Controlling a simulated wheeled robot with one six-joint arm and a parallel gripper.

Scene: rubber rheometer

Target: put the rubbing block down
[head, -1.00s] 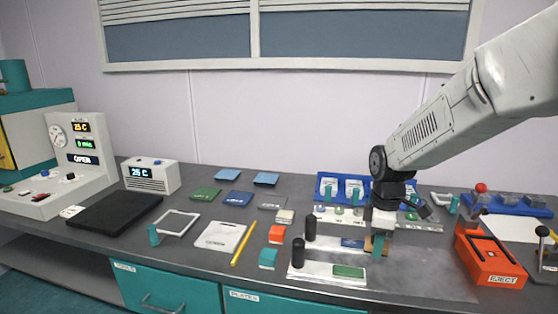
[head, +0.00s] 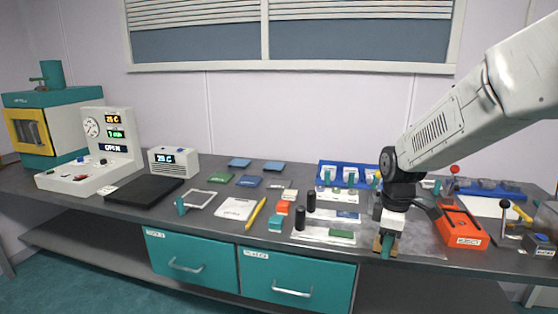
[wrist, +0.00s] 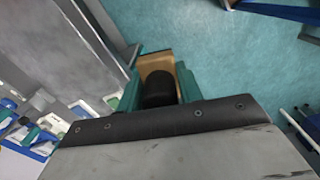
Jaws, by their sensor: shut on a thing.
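My gripper (head: 386,247) is low near the bench's front edge, right of the two pale plates. Its teal fingers are shut on the rubbing block (head: 377,242), a small tan block partly hidden by the fingers in the head view. In the wrist view, my gripper (wrist: 158,84) has a finger on each side of the block's black knob, and the tan block (wrist: 156,63) shows beyond it. There the block appears over or beside the bench edge, with teal surface behind it. Whether it touches the bench I cannot tell.
The grey bench (head: 125,207) has bare room at front left. Two black-posted plates (head: 312,233) lie left of my gripper. An orange eject unit (head: 461,232) stands to the right. A blue rack (head: 345,174) is behind. Teal drawers (head: 297,278) are below the bench.

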